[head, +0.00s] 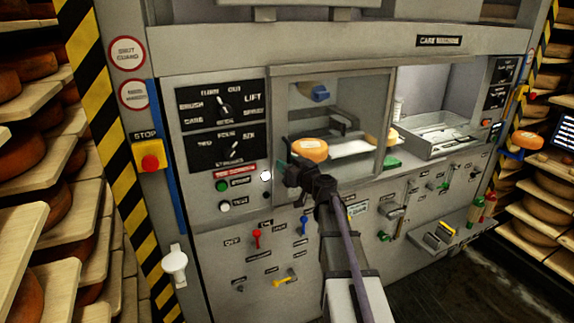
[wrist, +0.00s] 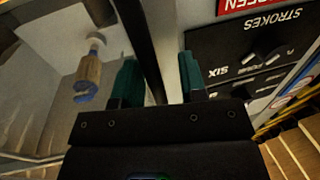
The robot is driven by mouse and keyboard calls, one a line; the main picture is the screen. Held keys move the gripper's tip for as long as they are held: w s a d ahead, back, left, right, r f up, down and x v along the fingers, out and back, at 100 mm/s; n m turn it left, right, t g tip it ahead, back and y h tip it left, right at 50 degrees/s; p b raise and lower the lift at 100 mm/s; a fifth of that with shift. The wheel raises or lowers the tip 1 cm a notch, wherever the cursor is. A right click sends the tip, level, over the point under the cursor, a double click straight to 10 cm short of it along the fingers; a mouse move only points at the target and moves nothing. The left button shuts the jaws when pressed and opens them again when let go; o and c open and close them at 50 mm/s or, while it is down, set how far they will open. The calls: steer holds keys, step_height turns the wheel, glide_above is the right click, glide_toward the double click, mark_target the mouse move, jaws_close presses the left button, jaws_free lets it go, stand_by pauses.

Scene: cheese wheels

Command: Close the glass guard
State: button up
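The glass guard (head: 385,115) is a clear pane in a grey frame on the machine front. It stands over the left part of the work opening, while the right part is uncovered. My gripper (head: 293,172) is at the guard's lower left edge, in front of the machine. In the wrist view, the two teal fingers of my gripper (wrist: 160,84) are apart. A dark upright edge (wrist: 149,40), apparently of the guard, runs down between them. Space shows beside this edge, and I cannot tell whether either finger touches it.
An orange cheese wheel (head: 309,149) shows behind my gripper. A tray (head: 440,138) lies in the uncovered right part. A dial panel (head: 222,107) is left of the guard; a red stop button (head: 150,161) is farther left. Cheese shelves (head: 35,150) flank the machine.

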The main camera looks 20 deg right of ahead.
steer(key=v, duration=1)
steer(key=shift+s, duration=0.25)
steer(key=s+a+f+m+g+h, duration=0.2)
steer(key=s+a+f+g+h, duration=0.1)
steer(key=s+a+f+g, duration=1.4)
steer(key=s+a, duration=0.1)
steer(key=a, duration=0.2)
steer(key=shift+s+a+g+h, duration=0.3)
steer(key=shift+a+h, duration=0.05)
steer(key=shift+h, duration=0.05)
